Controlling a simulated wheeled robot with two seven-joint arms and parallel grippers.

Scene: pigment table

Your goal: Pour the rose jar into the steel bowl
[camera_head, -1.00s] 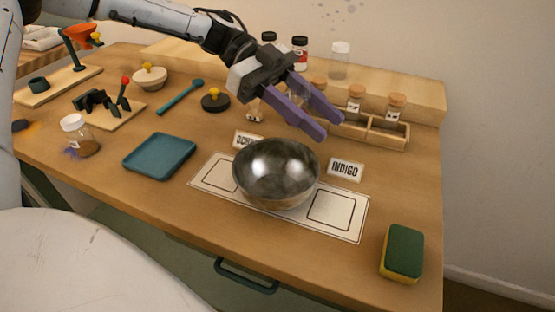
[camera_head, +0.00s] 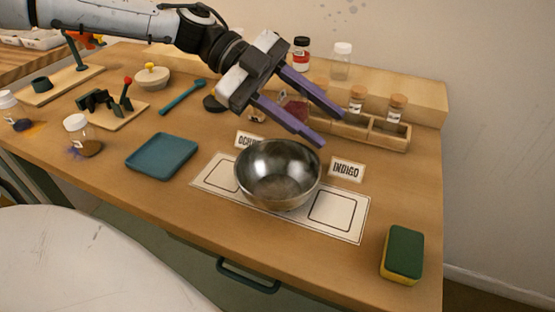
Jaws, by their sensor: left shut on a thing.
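The steel bowl (camera_head: 279,183) stands upright on the white mat (camera_head: 352,230) in the middle of the table. No contents can be made out in it. My left gripper (camera_head: 334,130) reaches in from the upper left, above and behind the bowl's rear rim. Its purple fingers are shut on a clear jar with dark rose contents (camera_head: 293,108). The jar is partly hidden by the fingers, so its exact tilt is hard to tell. My right gripper is not in view.
A wooden rack (camera_head: 372,134) with corked vials stands behind the bowl. Label cards, including INDIGO (camera_head: 345,170), stand near the mat. A teal tray (camera_head: 161,156) lies left, a sponge (camera_head: 403,253) front right.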

